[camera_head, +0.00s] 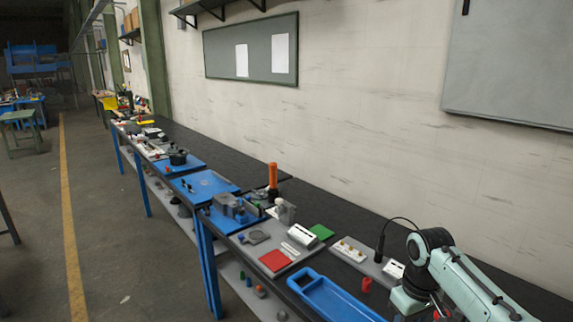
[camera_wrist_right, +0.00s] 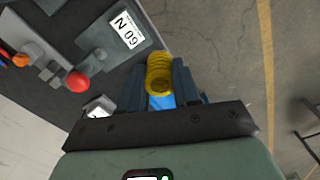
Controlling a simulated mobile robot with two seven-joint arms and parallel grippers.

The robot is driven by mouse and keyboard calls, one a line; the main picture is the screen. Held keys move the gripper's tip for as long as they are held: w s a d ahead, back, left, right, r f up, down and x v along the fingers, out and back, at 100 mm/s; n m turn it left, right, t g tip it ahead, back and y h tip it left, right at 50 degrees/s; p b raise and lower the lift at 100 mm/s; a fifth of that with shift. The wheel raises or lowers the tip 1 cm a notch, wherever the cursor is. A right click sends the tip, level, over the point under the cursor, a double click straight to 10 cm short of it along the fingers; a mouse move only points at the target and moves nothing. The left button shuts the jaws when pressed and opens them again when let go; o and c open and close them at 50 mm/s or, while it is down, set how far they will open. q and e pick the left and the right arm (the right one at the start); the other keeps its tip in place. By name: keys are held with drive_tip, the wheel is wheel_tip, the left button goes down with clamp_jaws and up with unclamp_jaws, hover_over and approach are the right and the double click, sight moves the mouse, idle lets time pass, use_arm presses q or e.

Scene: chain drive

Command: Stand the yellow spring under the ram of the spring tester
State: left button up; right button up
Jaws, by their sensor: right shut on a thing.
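The yellow spring (camera_wrist_right: 159,72) is between the fingers of my right gripper (camera_wrist_right: 160,84) in the right wrist view, and the gripper is shut on it. Its coils show end-on and tilted. A dark grey device with a "60 N" label (camera_wrist_right: 125,28) and a red ball knob (camera_wrist_right: 77,81) lies to the left of the gripper in that view; it looks like the spring tester, but its ram cannot be made out. The spring is apart from it in the picture. In the head view my right arm is at the lower right and the spring is hidden. My left gripper is not in view.
A red cylinder (camera_head: 366,284) stands beside the tray. Open floor (camera_wrist_right: 220,45) shows beyond the bench edge.

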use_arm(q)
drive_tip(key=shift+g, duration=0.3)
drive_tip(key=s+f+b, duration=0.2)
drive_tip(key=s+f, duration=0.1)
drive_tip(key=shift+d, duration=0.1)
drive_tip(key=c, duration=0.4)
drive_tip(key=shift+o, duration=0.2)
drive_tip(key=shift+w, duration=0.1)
use_arm(e)
drive_tip(key=a+f+m, duration=0.1)
drive_tip(key=a+f, duration=0.1)
drive_tip(key=f, duration=0.7)
drive_tip(key=s+a+f+m, duration=0.1)
drive_tip(key=a+f, duration=0.2)
drive_tip(key=f, duration=0.7)
drive_tip(key=s+a+f+m, duration=0.1)
drive_tip(key=a+f, duration=0.2)
drive_tip(key=f, duration=0.6)
drive_tip(key=shift+f+m, duration=0.15)
drive_tip(key=shift+m, duration=0.25)
